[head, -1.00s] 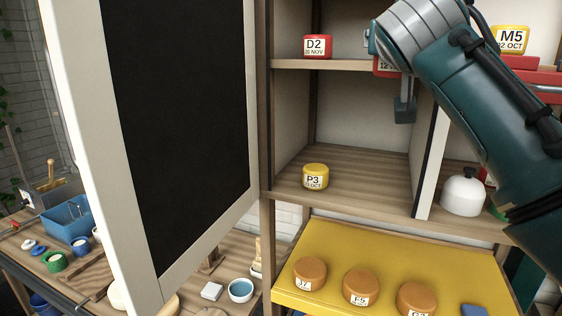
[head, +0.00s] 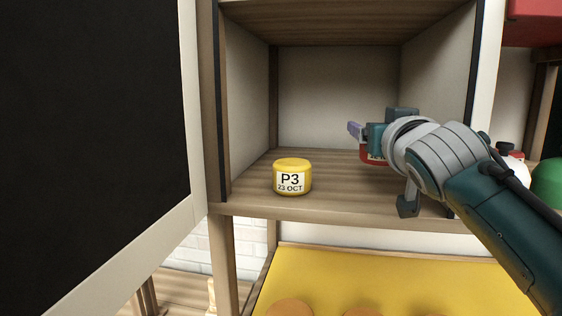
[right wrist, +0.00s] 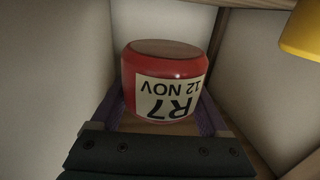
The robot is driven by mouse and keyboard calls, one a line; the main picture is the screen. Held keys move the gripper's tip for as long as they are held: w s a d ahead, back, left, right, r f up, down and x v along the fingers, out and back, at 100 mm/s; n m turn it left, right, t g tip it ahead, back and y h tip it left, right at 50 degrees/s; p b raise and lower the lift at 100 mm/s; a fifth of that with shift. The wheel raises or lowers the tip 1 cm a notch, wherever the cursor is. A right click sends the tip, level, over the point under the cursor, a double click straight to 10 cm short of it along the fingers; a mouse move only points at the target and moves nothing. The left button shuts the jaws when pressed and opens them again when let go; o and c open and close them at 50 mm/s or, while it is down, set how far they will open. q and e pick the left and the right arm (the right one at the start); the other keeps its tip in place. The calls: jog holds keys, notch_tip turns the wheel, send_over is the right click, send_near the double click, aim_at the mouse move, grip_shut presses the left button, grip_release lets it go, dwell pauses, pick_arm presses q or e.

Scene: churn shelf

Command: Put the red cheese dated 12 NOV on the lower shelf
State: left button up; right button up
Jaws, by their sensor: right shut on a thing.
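The red cheese (right wrist: 165,62) shows in the right wrist view with its label R7, 12 NOV upside down in the picture. My right gripper (right wrist: 160,112) is shut on it, with a purple finger on each side. In the head view the red cheese (head: 372,156) is partly hidden behind my right gripper (head: 366,140). It is inside the right half of the lower shelf (head: 330,200), low over the boards. I cannot tell whether it touches them. My left gripper is not in view.
A yellow cheese (head: 292,177) labelled P3, 23 OCT stands at the front left of the lower shelf. A yellow object (right wrist: 303,32) shows at the right wrist view's top right. Side walls bound the compartment. A black panel (head: 90,120) fills the left.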

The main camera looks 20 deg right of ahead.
aim_at(373, 160)
notch_tip(373, 160, down, 5)
jog(key=shift+f+b, duration=0.15)
jog(key=shift+b, duration=0.3)
jog(key=shift+f, duration=0.1)
jog(key=o, duration=1.4)
